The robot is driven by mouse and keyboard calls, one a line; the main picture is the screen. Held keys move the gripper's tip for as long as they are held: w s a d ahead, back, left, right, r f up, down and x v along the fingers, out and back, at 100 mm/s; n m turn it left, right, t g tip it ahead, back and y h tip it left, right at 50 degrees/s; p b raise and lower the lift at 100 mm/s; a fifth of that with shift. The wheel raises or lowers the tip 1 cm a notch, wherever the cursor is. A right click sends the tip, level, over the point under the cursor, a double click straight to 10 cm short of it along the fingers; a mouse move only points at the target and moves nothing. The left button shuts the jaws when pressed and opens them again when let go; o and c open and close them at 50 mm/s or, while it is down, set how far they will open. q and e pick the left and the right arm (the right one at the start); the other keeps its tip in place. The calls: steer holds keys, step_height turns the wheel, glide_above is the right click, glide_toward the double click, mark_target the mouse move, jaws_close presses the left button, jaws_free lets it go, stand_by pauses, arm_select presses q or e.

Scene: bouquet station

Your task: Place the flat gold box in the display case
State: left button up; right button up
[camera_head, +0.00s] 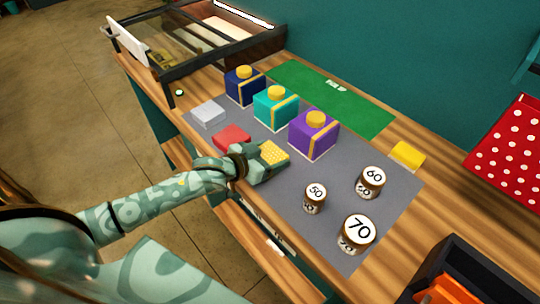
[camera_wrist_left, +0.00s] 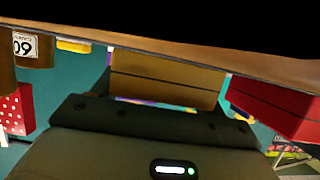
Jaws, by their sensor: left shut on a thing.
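The flat gold box (camera_head: 274,152) is gripped at the end of my left gripper (camera_head: 262,163), over the near edge of the grey mat. In the left wrist view the gold box (camera_wrist_left: 166,75) sits just beyond the dark gripper edge. The display case (camera_head: 160,72) stands at the far left end of the counter, with a dark frame, glass and a lit strip at the back. A white panel (camera_head: 127,42) stands at its left side. Something yellowish shows inside, too small to identify. My right gripper is not in view.
A flat red box (camera_head: 232,137) and a silver box (camera_head: 208,113) lie left of my gripper. Navy (camera_head: 243,88), teal (camera_head: 274,109) and purple (camera_head: 313,137) gift boxes stand behind. Numbered cylinders, including the 50 one (camera_head: 315,199), stand right on the grey mat (camera_head: 285,207).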

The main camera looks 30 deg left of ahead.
arm_select(q)
steer(key=shift+r, duration=0.1)
steer(key=o, duration=1)
steer(key=shift+o, duration=0.2)
